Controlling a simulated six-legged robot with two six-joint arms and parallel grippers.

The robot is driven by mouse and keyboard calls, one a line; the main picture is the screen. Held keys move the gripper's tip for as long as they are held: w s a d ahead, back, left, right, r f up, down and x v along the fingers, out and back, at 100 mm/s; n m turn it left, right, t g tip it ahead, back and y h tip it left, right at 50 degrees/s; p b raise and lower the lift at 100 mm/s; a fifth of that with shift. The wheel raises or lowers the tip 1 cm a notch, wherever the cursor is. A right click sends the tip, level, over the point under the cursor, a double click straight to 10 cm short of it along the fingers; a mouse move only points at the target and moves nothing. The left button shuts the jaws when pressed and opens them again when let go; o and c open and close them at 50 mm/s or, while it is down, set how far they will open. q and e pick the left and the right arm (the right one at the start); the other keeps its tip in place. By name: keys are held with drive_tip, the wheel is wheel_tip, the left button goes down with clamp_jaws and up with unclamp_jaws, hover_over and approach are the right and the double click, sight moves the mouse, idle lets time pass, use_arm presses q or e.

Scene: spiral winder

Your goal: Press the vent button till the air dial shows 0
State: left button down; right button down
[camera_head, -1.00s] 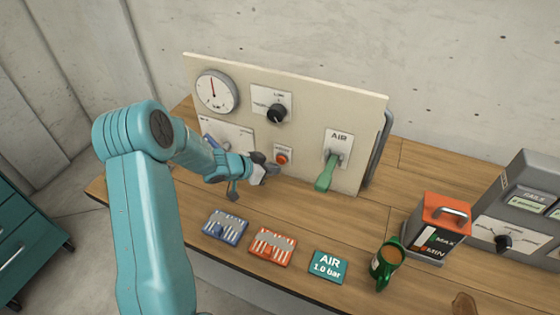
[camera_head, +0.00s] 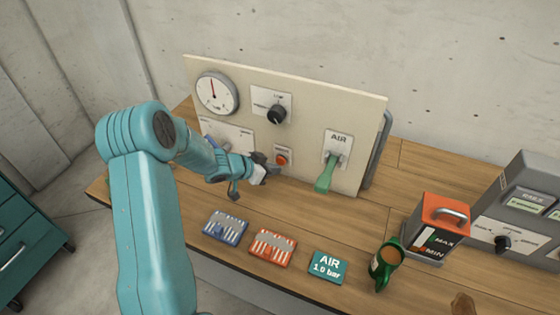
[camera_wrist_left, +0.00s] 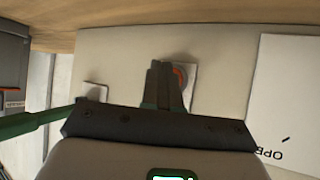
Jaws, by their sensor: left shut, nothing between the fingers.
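The round white dial (camera_head: 217,93) sits at the upper left of the upright cream panel (camera_head: 235,75). Its needle points roughly straight up; the numbers are too small to read. The red vent button (camera_head: 282,159) is on a small light plate low in the panel's middle. My left gripper (camera_head: 273,170) is shut and empty, its tips just left of and below the button. In the left wrist view the shut fingers (camera_wrist_left: 166,84) partly cover the button (camera_wrist_left: 180,76). I cannot tell whether they touch it. My right gripper is not in view.
A green AIR lever (camera_head: 326,176) hangs right of the button, and a black knob (camera_head: 277,114) sits above. On the wooden table lie blue (camera_head: 226,227) and red (camera_head: 272,247) cards and an AIR 1.0 bar card (camera_head: 328,267).

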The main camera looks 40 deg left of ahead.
use_arm(q)
drive_tip(key=shift+w+r, duration=0.1)
drive_tip(key=shift+w, duration=0.1)
drive_tip(key=shift+a, duration=0.1)
drive_tip(key=shift+w+a+p, duration=0.1)
drive_tip(key=shift+w+p, duration=0.35)
drive_tip(key=shift+p, duration=0.05)
idle(0.4)
drive_tip(key=shift+s, duration=0.15)
idle(2.3)
drive_tip(key=shift+s+b, duration=0.3)
drive_tip(key=shift+s, duration=0.15)
drive_tip(key=shift+s+d, duration=0.25)
drive_tip(key=shift+s+d+f, duration=0.1)
drive_tip(key=shift+s+f, duration=0.1)
drive_tip(key=shift+s, duration=0.1)
drive_tip(key=shift+s+d+r+b, duration=0.1)
drive_tip(key=shift+s+d+b, duration=0.15)
drive_tip(key=shift+s, duration=0.45)
drive_tip(key=shift+s+d+f+b, duration=0.1)
drive_tip(key=shift+s+d+b, duration=0.1)
drive_tip(key=shift+s, duration=0.45)
drive_tip(key=shift+s+d+r+b, duration=0.1)
drive_tip(key=shift+s+d+b, duration=0.15)
drive_tip(key=shift+s, duration=0.45)
